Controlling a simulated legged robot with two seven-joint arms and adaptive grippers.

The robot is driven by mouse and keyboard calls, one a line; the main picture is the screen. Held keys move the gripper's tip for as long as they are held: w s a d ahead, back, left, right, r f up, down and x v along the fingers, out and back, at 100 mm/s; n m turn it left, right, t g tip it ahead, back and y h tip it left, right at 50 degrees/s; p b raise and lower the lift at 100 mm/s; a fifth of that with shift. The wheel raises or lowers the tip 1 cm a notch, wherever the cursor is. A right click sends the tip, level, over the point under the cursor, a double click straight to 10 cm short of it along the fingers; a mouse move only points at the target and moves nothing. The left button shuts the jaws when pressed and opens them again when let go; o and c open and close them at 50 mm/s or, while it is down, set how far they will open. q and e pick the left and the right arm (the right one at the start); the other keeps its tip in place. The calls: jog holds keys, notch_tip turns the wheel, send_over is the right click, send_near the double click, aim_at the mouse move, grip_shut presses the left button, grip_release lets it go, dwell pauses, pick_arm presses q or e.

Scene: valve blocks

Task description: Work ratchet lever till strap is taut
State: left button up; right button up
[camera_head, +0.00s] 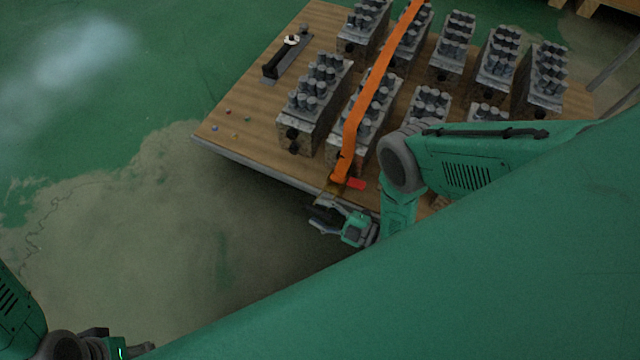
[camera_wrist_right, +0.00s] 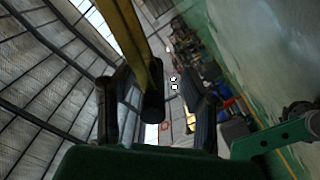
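An orange strap (camera_head: 378,75) runs over a row of valve blocks (camera_head: 365,115) down to the near edge of the wooden platform. A small yellowish-brown ratchet lever (camera_head: 334,190) sits at its lower end. My right gripper (camera_head: 318,217) is just below it, off the platform edge. In the right wrist view a yellow lever with a dark end (camera_wrist_right: 152,104) reaches between the fingers of my right gripper (camera_wrist_right: 156,108). The fingers stand apart, with a gap to the right of the lever; contact on the left is unclear. My left arm's end (camera_head: 95,346) shows at the bottom left; its fingers are not clear.
The platform (camera_head: 235,148) carries several other valve blocks (camera_head: 314,95). A red piece (camera_head: 357,184) lies beside the strap end. A black tool-like object (camera_head: 287,57) and small coloured bits lie at the left. The floor left of the platform is clear.

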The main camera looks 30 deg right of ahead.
jog(key=shift+s+d, duration=0.1)
jog(key=shift+s, duration=0.15)
jog(key=v, duration=1.1)
jog(key=shift+s+d, duration=0.15)
jog(key=shift+d, duration=0.1)
jog(key=shift+f, duration=0.1)
